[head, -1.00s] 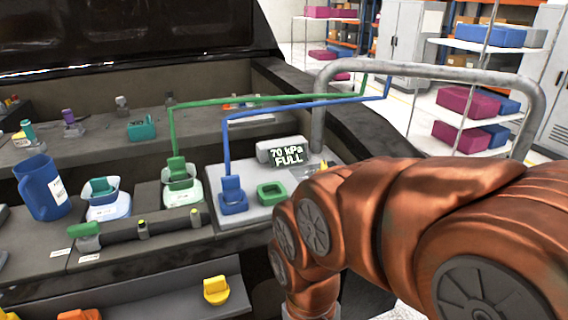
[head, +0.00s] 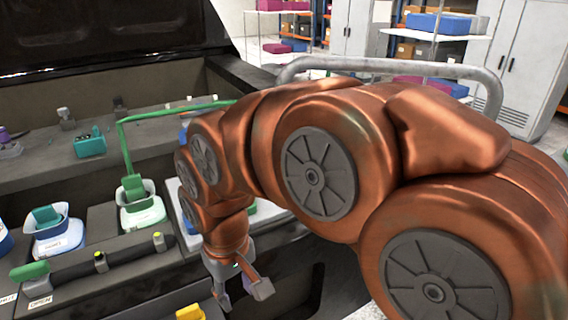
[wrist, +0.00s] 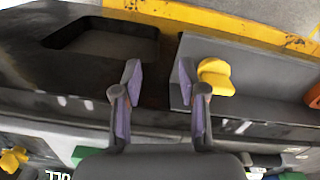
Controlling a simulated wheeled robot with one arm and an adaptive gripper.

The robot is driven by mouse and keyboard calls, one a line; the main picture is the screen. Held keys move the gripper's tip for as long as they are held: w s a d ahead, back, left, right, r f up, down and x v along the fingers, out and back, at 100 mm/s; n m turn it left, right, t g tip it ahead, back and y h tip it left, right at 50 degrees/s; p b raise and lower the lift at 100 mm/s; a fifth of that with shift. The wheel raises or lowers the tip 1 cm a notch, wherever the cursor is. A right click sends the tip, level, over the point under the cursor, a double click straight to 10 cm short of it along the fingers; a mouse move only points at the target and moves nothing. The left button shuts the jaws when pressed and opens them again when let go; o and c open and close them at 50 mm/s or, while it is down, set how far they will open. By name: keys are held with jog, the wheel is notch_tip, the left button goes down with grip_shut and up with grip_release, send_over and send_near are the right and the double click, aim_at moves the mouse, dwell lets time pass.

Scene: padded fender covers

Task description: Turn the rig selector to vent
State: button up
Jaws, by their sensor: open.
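My gripper (head: 240,292) is open and empty, pointing down over the front of the bay in the head view. Its two purple-padded fingers (wrist: 159,68) stand apart in the wrist view, with dark bay floor between them. A yellow knob-like part (wrist: 12,158) shows at the lower left of the wrist view, close to the cut-off digits of the lit display (wrist: 58,175). I cannot tell for sure that it is the rig selector, nor read its setting. In the head view my arm hides the display and most of the grey rig plate.
A yellow handle (wrist: 216,77) sits on a grey front shelf, right of my fingers; it also shows in the head view (head: 190,312).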

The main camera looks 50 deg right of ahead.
jog(key=shift+m+t, duration=0.9)
jog(key=w+d+r, duration=0.1)
jog(key=w+d, duration=0.1)
jog(key=w+d+r, duration=0.2)
jog(key=w+d, duration=0.1)
jog(key=w+d+r+p, duration=0.1)
jog(key=w+d+r, duration=0.1)
jog(key=w, duration=0.1)
jog(key=shift+d, duration=0.35)
jog(key=w+d+r+m, duration=0.1)
jog(key=d+r, duration=0.1)
jog(key=d, duration=0.5)
jog(key=w+d+r+m+t+h+p, duration=0.1)
jog(key=w+d+r+m, duration=0.1)
jog(key=d, duration=0.5)
jog(key=w+d+r+m+t+h, duration=0.1)
jog(key=d+r, duration=0.1)
jog(key=d, duration=0.5)
jog(key=shift+w+d+r+m, duration=0.25)
jog(key=shift+r+m, duration=0.05)
jog(key=shift+r, duration=0.1)
jog(key=shift+d+h+p, duration=0.3)
jog(key=shift+d, duration=0.05)
jog(key=shift+p+x, duration=1.2)
jog(key=shift+x, duration=2.55)
jog(key=shift+a, duration=0.1)
jog(key=shift+c, duration=0.2)
grip_shut()
